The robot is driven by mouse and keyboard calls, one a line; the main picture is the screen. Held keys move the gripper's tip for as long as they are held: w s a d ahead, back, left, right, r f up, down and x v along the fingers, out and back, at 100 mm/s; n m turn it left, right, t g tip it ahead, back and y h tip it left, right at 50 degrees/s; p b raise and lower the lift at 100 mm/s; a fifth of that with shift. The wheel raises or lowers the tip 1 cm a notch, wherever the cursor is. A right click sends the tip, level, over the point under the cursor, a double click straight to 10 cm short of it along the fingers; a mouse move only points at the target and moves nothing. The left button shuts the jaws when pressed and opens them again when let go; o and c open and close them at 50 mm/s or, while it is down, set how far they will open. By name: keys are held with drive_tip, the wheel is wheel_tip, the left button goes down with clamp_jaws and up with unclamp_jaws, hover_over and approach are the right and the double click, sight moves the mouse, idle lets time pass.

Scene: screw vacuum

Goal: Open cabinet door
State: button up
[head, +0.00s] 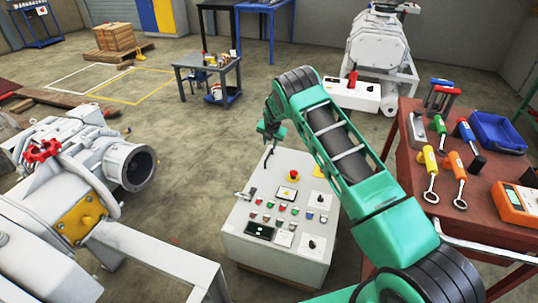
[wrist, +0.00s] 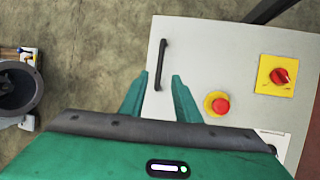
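The cabinet (head: 276,250) is a light grey control box with buttons and switches on its sloped top, low in the middle of the head view. In the wrist view, its pale panel (wrist: 215,60) carries a black bar handle (wrist: 162,64) near the left edge. My gripper (wrist: 160,84) is open and empty, with its two green fingers apart. In the picture, the handle lies just beyond the fingertips, roughly in line with the gap between them. In the head view, my gripper (head: 270,132) hangs above the back edge of the cabinet. Contact with the handle is not visible.
A red emergency button (wrist: 219,105) and a red rotary switch on a yellow plate (wrist: 278,75) sit right of the handle. White pump machinery (head: 60,190) stands left of the cabinet. A red tool table (head: 400,160) stands close on the right.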

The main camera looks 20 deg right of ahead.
sight(269, 155)
drive_tip(key=shift+x, duration=5.35)
clamp_jaws()
